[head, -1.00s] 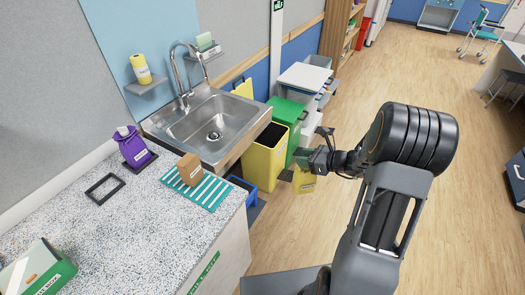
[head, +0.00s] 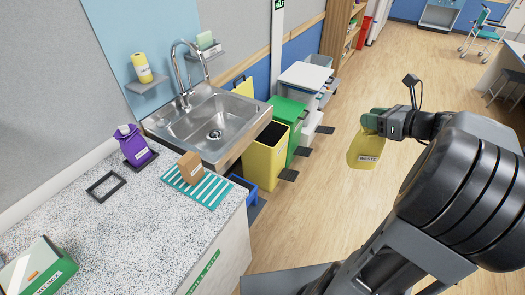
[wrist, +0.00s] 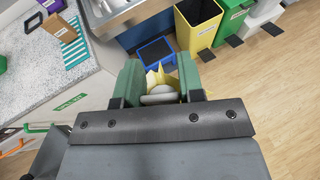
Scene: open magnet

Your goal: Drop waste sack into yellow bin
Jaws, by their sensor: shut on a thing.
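A yellow waste sack (head: 365,150) with a "WASTE" label hangs from my gripper (head: 374,122) in the head view, held in the air over the wooden floor. My gripper is shut on the sack's top. In the wrist view the green fingers (wrist: 160,88) are closed on the sack's pale neck, with yellow folds (wrist: 160,74) beyond them. The yellow bin (head: 263,158) stands left of the sack in the head view, open at the top with a dark inside. It also shows in the wrist view (wrist: 199,32), ahead and to the right of my gripper.
A green bin (head: 291,120) and paler bins stand behind the yellow bin, with dark pedals (head: 288,175) sticking out in front. A blue crate (head: 244,188) sits beside the yellow bin, by the counter (head: 130,235) and sink (head: 213,122).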

